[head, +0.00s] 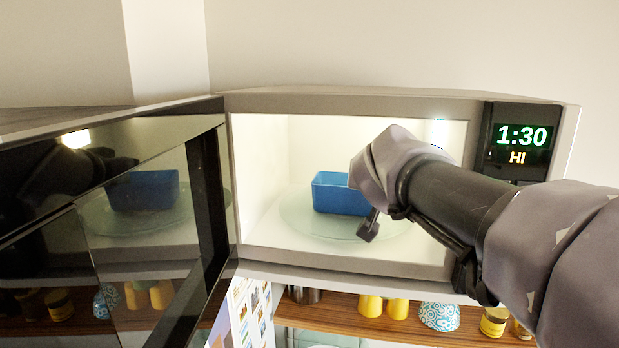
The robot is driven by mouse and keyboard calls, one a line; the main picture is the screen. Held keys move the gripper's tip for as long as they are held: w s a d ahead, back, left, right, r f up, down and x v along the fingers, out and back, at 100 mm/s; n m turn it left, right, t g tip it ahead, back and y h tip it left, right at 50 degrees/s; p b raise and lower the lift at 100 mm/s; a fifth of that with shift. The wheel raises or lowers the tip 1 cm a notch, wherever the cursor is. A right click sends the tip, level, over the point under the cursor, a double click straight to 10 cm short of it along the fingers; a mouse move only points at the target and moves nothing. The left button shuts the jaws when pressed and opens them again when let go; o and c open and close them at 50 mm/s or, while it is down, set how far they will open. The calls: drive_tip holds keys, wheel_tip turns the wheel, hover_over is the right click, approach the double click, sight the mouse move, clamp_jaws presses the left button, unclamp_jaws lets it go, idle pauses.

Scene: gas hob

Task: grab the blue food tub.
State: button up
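The blue food tub (335,194) sits on the round glass turntable (300,222) inside the lit microwave (350,103). Its right part is hidden behind my arm. My gripper (368,228) is at the microwave opening, in front of the tub and to its lower right. One dark fingertip shows pointing down; the rest of the gripper is hidden by the grey wrist cover. I cannot tell whether it is open or shut, or whether it touches the tub.
A display panel (520,140) reads 1:30 HI at the right. Below, a wooden shelf (340,318) holds yellow cups (385,306), a patterned blue bowl (439,316) and jars (493,321).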

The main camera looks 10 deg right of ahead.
clamp_jaws()
idle(1.4)
